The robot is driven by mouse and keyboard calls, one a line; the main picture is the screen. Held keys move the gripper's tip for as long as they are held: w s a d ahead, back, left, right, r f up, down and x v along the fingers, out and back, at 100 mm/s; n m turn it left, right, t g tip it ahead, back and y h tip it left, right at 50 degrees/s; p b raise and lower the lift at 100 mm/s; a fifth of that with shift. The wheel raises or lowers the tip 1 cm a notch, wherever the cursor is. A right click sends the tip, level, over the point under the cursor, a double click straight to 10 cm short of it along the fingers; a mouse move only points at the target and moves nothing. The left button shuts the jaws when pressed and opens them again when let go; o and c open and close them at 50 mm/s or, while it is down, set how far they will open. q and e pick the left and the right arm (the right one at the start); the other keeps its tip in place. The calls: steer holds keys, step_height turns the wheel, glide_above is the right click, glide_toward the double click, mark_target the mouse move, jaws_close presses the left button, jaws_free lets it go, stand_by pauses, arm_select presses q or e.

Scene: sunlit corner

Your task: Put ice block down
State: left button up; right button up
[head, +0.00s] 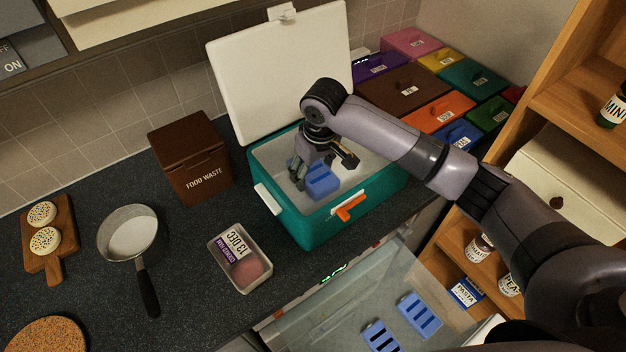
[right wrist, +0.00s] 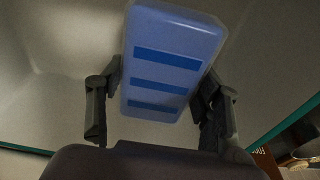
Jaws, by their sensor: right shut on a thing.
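A blue ice block (head: 321,181) is inside the open teal cooler (head: 325,222), low in its white interior. My right gripper (head: 318,170) reaches down into the cooler from above and is shut on the block. In the right wrist view the ice block (right wrist: 172,65), with darker blue bars on its face, sits between the two fingers of the gripper (right wrist: 160,100). Whether the block touches the cooler floor cannot be told. My left gripper is not in view.
The cooler's white lid (head: 280,75) stands open behind. An open drawer (head: 340,310) below holds two more blue ice blocks (head: 419,315). A food waste bin (head: 192,160), meat tray (head: 241,259) and pan (head: 130,235) stand left. Coloured boxes (head: 405,90) and a shelf (head: 560,90) lie right.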

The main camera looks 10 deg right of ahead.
step_height(320, 180, down, 2)
steer(key=shift+s+f, duration=0.1)
steer(key=shift+f, duration=0.1)
step_height(320, 180, down, 2)
steer(key=shift+f+p, duration=0.2)
steer(key=shift+p, duration=0.3)
steer(key=shift+f, duration=0.3)
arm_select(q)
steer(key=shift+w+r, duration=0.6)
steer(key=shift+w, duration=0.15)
arm_select(e)
steer(key=shift+f, duration=0.1)
steer(key=shift+f, duration=0.15)
steer(key=o, duration=0.9)
steer(key=shift+f, duration=0.15)
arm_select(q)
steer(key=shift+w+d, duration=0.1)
arm_select(e)
steer(key=o, duration=0.5)
